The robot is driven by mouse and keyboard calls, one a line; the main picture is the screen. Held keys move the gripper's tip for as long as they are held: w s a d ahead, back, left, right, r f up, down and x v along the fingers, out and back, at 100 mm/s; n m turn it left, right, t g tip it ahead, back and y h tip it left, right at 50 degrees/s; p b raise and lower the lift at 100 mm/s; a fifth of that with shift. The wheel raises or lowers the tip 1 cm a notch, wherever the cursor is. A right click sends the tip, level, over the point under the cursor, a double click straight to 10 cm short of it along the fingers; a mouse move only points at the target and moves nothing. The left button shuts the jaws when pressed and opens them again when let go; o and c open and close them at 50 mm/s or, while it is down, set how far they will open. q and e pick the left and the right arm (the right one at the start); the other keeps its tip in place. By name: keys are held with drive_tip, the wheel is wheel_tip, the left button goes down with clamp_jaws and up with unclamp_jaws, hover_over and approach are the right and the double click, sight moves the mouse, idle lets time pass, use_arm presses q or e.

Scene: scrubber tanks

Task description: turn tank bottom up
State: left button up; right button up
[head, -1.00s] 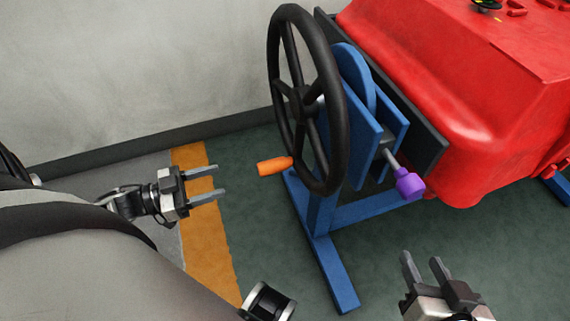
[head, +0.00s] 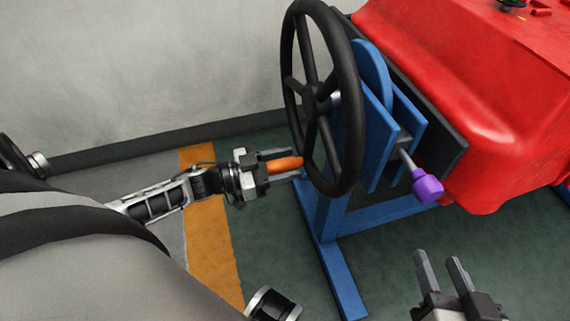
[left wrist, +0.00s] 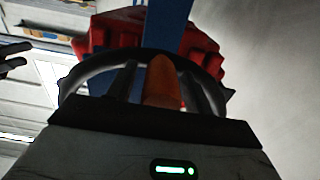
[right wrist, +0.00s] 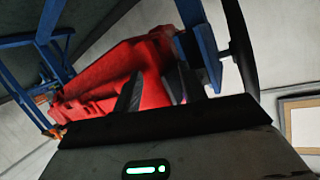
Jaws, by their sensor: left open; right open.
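The red tank (head: 470,90) sits at the upper right on a blue stand (head: 340,262); it also shows in the left wrist view (left wrist: 112,38) and the right wrist view (right wrist: 110,80). A black handwheel (head: 347,100) stands at the stand's near side. Its orange handle (head: 285,164) sticks out at the wheel's lower left. My left gripper (head: 283,163) is open with its fingers either side of the orange handle, which shows between them in the left wrist view (left wrist: 161,85). My right gripper (head: 438,262) is open and empty at the lower right, below the purple knob (head: 427,186).
The purple knob sits on a grey rod beside the blue bracket. A grey wall (head: 150,70) rises behind. An orange floor stripe (head: 212,235) runs left of the stand. The green floor between the stand's foot and my right gripper is clear.

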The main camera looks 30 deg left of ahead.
use_arm(q)
drive_tip(key=shift+w+d, duration=0.1)
clamp_jaws()
